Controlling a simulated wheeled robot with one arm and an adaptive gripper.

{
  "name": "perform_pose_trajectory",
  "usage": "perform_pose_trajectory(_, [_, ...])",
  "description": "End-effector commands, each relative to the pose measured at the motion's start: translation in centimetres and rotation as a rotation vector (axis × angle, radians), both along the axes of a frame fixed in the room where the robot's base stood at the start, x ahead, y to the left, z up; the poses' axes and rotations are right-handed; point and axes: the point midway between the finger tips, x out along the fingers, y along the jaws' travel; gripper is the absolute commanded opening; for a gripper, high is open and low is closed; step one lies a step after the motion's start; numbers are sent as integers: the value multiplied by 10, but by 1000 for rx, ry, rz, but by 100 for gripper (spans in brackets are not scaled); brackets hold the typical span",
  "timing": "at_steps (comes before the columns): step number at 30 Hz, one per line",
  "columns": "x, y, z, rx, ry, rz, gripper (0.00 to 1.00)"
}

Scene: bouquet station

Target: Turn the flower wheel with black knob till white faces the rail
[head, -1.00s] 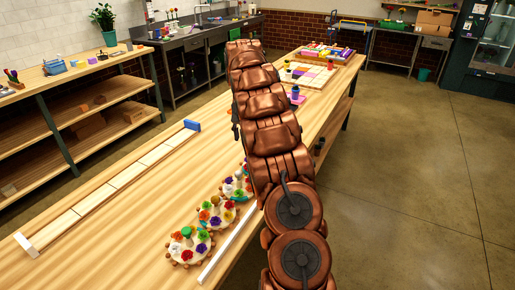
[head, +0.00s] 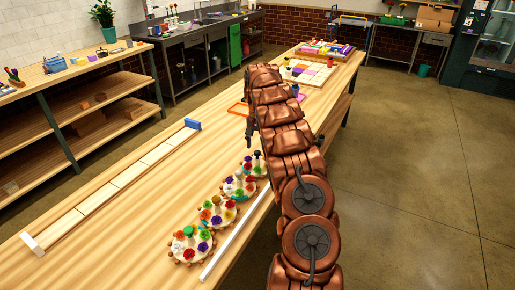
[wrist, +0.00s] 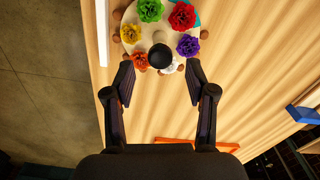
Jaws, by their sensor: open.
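The flower wheel with the black knob (wrist: 160,56) is at the top of the wrist view. Its pale disc (wrist: 163,33) carries a ring of coloured flowers. The white flower (wrist: 171,65) is at the lower right of the knob, away from the rail (wrist: 102,30); the yellow flower (wrist: 131,33) is on the rail side. In the head view this wheel (head: 252,167) is the farthest in its row. My gripper (wrist: 160,75) is open and empty, its fingertips apart on either side below the knob. In the head view my arm partly hides the gripper.
Wheels with a green knob (head: 188,231), a brown knob (head: 216,200) and a pale knob (head: 239,174) stand nearer on the wooden table. The white rail (head: 236,234) runs along their right. An orange frame (head: 238,108) lies beyond my gripper.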

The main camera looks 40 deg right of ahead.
Motion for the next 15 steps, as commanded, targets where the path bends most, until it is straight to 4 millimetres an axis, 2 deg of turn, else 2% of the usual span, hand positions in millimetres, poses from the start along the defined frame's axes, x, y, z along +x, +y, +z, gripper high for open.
perform_pose_trajectory(7, [-1, -1, -24, -1, 1, 0, 56])
perform_pose_trajectory(15, [0, 0, -31, -1, -1, 1, 56])
